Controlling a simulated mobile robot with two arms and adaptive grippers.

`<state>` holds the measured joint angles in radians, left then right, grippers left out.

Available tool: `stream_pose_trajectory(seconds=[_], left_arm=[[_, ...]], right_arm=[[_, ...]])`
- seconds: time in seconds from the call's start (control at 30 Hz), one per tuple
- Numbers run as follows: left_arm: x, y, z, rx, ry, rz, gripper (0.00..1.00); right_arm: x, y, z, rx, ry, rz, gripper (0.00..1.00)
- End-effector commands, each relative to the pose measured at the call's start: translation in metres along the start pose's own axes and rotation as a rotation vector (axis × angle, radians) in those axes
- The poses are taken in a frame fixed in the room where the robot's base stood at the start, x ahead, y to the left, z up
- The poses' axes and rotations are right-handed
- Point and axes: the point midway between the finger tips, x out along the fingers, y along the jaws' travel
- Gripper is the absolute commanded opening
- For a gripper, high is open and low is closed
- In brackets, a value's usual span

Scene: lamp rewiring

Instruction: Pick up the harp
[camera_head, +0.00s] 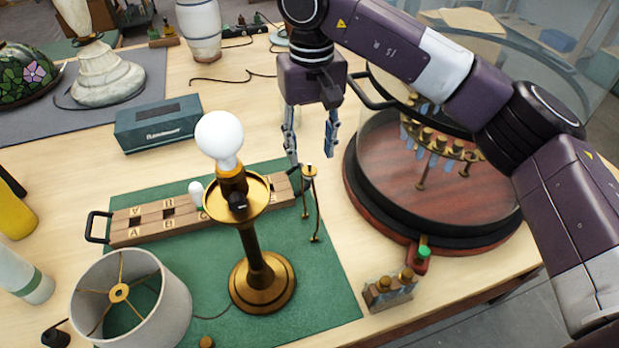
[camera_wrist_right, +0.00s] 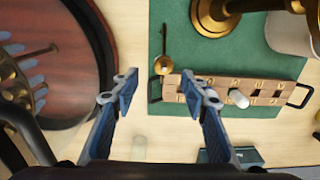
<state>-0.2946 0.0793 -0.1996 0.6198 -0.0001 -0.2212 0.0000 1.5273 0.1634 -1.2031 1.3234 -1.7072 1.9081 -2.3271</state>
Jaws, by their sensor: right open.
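The harp (camera_head: 317,205) is a thin brass loop. It stands at the right end of the wooden sorting tray (camera_head: 160,232), near the edge of the green mat. In the right wrist view the harp (camera_wrist_right: 163,65) shows just beyond and between the fingertips. My right gripper (camera_head: 311,148) is open and empty, pointing down above the harp. It also shows open in the right wrist view (camera_wrist_right: 161,82). I cannot tell the exact height gap. My left gripper is not in view.
A brass lamp (camera_head: 258,268) with a white bulb stands left of the harp. A glass-covered round case (camera_head: 432,232) stands close on the right. A lampshade (camera_head: 150,320), a grey box (camera_head: 158,125) and a small terminal block (camera_head: 388,292) are also on the table.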

Motion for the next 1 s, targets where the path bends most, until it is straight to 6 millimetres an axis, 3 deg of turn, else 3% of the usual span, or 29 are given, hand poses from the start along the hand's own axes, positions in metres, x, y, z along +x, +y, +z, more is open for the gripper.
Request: stream_pose_trajectory(seconds=[0.1,0.23,0.5,0.8,1.0], left_arm=[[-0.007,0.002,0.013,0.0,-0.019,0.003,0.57],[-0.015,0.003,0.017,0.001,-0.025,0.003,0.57],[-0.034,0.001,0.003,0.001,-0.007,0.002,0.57],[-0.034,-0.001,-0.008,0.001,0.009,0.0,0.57],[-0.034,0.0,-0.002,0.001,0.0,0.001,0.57]], right_arm=[[0.013,0.0,0.001,-0.001,-0.004,0.001,0.41],[0.025,-0.002,0.002,0.0,-0.004,0.0,0.41],[0.062,-0.004,0.002,0.0,-0.003,-0.001,0.41],[0.07,-0.004,0.001,0.0,0.0,0.0,0.41],[0.07,-0.004,0.001,0.0,0.0,0.0,0.21]])
